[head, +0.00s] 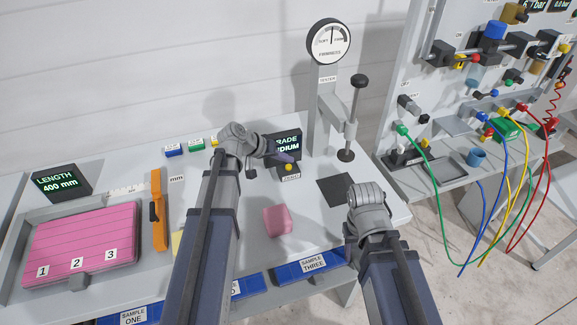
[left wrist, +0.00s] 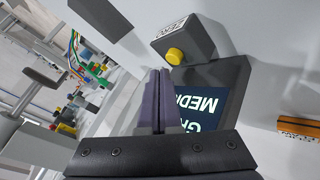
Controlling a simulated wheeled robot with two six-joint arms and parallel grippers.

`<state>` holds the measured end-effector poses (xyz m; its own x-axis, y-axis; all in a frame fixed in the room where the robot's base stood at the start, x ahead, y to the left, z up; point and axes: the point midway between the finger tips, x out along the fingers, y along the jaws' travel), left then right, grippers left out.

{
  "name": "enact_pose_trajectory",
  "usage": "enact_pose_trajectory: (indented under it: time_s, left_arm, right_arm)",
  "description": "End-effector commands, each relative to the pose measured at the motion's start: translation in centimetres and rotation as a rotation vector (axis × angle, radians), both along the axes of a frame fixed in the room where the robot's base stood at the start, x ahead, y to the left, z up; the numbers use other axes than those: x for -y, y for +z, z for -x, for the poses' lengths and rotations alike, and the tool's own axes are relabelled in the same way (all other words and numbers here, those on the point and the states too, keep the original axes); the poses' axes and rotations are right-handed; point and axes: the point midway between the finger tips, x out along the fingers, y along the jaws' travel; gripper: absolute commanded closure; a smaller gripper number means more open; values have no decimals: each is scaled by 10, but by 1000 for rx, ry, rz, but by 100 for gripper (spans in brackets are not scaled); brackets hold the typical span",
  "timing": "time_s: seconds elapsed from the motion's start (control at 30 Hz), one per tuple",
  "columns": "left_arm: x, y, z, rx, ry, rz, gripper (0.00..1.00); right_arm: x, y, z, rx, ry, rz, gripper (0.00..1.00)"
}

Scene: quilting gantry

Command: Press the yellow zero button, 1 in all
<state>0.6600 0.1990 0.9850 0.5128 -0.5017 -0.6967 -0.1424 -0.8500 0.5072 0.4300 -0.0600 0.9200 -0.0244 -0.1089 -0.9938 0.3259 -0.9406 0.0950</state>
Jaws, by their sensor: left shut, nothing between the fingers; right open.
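The yellow zero button (left wrist: 175,55) sits on a dark grey box (left wrist: 185,38) labelled ZERO, beside the grade display, in the left wrist view. My left gripper (head: 290,158) is shut and empty. Its purple fingertips are close beside the button; in the left wrist view the fingers (left wrist: 158,74) point just left of it. I cannot tell whether they touch. My right arm's wrist shows at the lower right of the head view; its fingers do not show.
A firmness gauge on a post (head: 328,42) and a plunger (head: 352,118) stand right of the display. A pink block (head: 277,220) lies on the table in front. Pink slabs (head: 80,240) fill a tray at left. Hoses hang from a panel at right.

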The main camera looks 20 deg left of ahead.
Motion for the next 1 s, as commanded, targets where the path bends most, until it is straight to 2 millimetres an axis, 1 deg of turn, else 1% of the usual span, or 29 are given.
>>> enact_pose_trajectory:
  time_s: [0.7,1.0]
  left_arm:
    - [0,0,0,0,0,0,100]
    - [0,-9,0,0,0,0,100]
  right_arm:
    - [0,0,0,0,0,0,50]
    - [0,-9,0,0,0,0,50]
